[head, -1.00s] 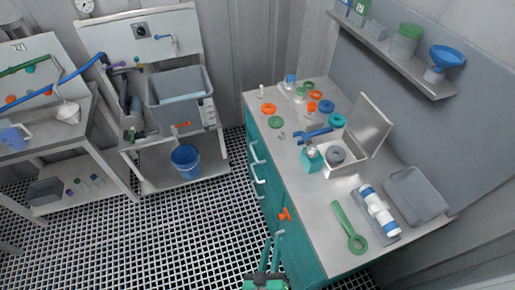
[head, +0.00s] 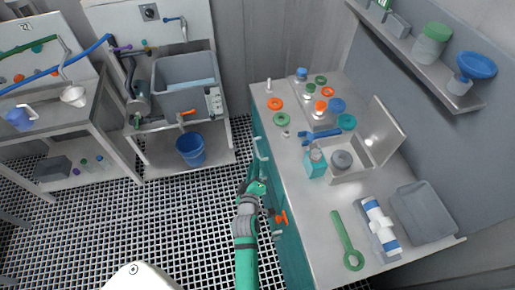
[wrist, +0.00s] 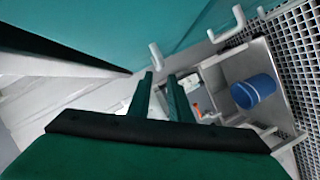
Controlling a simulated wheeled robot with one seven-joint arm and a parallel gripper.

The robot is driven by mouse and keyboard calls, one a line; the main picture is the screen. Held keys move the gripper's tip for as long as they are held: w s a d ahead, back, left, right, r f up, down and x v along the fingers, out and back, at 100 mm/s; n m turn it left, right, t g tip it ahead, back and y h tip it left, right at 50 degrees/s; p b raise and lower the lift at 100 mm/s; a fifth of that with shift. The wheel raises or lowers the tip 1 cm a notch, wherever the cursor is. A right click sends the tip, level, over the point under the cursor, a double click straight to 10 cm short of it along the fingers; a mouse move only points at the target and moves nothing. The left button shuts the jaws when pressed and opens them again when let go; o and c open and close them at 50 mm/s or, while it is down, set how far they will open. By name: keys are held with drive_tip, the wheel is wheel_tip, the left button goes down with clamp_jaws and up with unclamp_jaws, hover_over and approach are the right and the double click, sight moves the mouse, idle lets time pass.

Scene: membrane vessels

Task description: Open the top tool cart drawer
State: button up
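The tool cart (head: 296,215) is a teal cabinet with a steel worktop, at the right in the head view. Pale bar handles run down its front, and one handle (head: 262,150) shows just beyond my gripper (head: 257,184). No drawer looks pulled out, though my arm covers part of the front. In the wrist view, my gripper (wrist: 161,77) is open, with its two dark green fingers apart and nothing between them. A pale handle (wrist: 156,55) on the teal front (wrist: 110,25) appears just past the fingertips. I cannot tell whether they touch.
An orange valve handle (head: 282,217) sticks out from the cart front beside my forearm. The worktop (head: 315,215) carries loose rings, a green wrench and an open box (head: 372,165). A blue bucket (head: 191,149) stands on the sink's lower shelf. The grated floor (head: 95,225) at left is clear.

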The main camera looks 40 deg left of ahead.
sight(256, 148)
drive_tip(key=x, duration=1)
drive_tip(key=shift+d, duration=0.1)
clamp_jaws()
